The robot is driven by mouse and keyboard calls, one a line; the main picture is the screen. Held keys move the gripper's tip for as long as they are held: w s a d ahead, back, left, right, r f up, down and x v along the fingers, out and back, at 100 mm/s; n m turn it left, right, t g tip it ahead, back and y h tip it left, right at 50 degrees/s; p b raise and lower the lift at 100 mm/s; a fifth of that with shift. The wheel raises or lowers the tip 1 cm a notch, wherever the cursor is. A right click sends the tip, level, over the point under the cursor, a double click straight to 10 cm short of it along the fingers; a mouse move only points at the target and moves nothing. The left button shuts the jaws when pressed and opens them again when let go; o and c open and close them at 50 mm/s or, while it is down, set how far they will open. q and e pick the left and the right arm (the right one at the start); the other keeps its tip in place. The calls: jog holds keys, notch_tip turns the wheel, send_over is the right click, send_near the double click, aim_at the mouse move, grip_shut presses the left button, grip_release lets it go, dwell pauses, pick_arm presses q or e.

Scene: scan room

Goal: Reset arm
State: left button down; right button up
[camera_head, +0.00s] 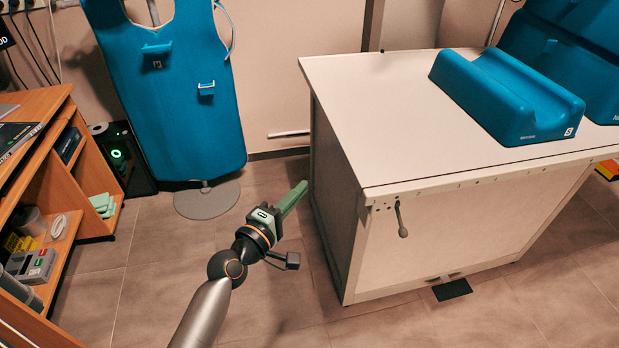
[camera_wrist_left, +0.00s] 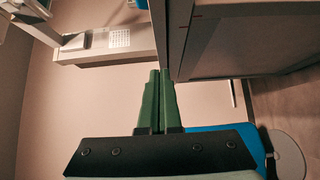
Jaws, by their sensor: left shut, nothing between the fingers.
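My left gripper (camera_head: 291,197) is shut and empty, its green fingers side by side. In the head view it hangs over the floor just left of the white cabinet table (camera_head: 420,117), pointing up and to the right. In the left wrist view the closed fingers (camera_wrist_left: 157,100) show in the middle, and the table's side (camera_wrist_left: 240,45) is just right of them. I cannot tell whether they touch it. My right gripper is in neither view.
A blue cushion (camera_head: 507,98) lies on the table. A blue apron (camera_head: 180,95) hangs on a round-based stand (camera_head: 206,200) behind the gripper. A wooden shelf desk (camera_head: 90,180) is at the left. The floor (camera_head: 150,290) between desk and table is clear.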

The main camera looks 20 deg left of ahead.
pick_arm(q)
jog(key=s+d+f+m+g+y+p, duration=0.1)
jog(key=s+f+m+g+p, duration=0.3)
jog(key=s+m, duration=0.4)
jog(key=s+d+f+m+g+y+p, duration=0.1)
jog(key=s+f+m+g+p, duration=0.3)
jog(key=s, duration=1.1)
notch_tip(320, 180, down, 5)
jog(key=m+p, duration=0.3)
jog(key=m, duration=0.2)
jog(key=shift+s, duration=0.3)
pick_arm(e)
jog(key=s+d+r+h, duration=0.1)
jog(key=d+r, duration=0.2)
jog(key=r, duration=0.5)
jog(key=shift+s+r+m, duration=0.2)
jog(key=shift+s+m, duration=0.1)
pick_arm(q)
jog(key=shift+r, duration=0.15)
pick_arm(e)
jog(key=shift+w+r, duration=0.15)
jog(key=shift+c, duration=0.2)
